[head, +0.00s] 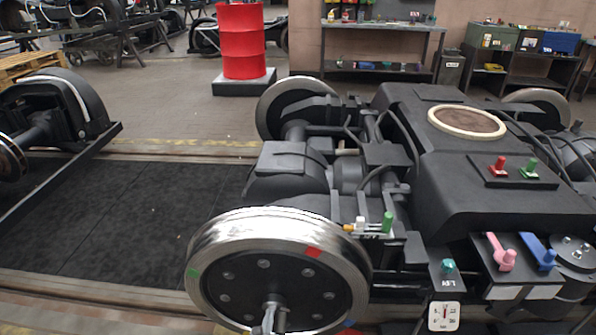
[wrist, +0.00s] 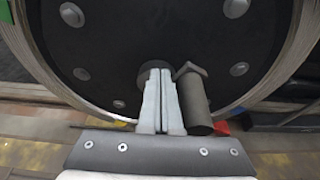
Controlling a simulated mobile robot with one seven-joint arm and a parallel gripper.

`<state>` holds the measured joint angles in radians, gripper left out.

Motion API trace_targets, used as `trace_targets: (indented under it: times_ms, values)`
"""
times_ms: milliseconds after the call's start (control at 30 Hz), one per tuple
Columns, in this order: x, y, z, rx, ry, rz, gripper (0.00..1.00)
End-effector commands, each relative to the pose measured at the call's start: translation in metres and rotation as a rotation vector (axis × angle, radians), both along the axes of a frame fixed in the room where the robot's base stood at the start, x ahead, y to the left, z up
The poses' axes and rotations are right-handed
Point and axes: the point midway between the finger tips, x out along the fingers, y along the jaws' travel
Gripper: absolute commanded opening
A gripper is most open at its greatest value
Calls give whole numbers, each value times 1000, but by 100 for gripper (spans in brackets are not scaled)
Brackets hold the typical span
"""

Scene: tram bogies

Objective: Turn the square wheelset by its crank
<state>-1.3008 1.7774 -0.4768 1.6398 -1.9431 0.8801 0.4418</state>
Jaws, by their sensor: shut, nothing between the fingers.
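The wheel (head: 235,222) of the wheelset stands at the front of the bogie, with a bright steel rim and a dark bolted disc. A red square (head: 314,252) and a green square (head: 193,272) mark its rim. In the wrist view the disc (wrist: 120,35) fills the upper part. The crank's grey cylindrical handle (wrist: 194,100) sticks out toward the camera, low on the disc. My gripper (wrist: 160,75) is shut and empty, its fingers just left of the handle, in front of the hub. I cannot tell whether they touch it. My gripper (head: 268,318) shows at the head view's bottom edge.
The dark bogie frame (head: 480,185) lies right of the wheel, carrying red and green knobs, pink and blue levers (head: 540,252) and a white dial (head: 444,316). A dark mat (head: 110,215) to the left is clear. A red drum (head: 242,42) stands behind.

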Motion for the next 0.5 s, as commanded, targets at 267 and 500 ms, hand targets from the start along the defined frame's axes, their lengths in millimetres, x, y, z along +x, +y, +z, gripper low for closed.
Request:
trace_targets:
  times_ms: [267,500]
  values:
    - [0,1,0,2,0,2,0]
    - [0,-7,0,0,0,2,0]
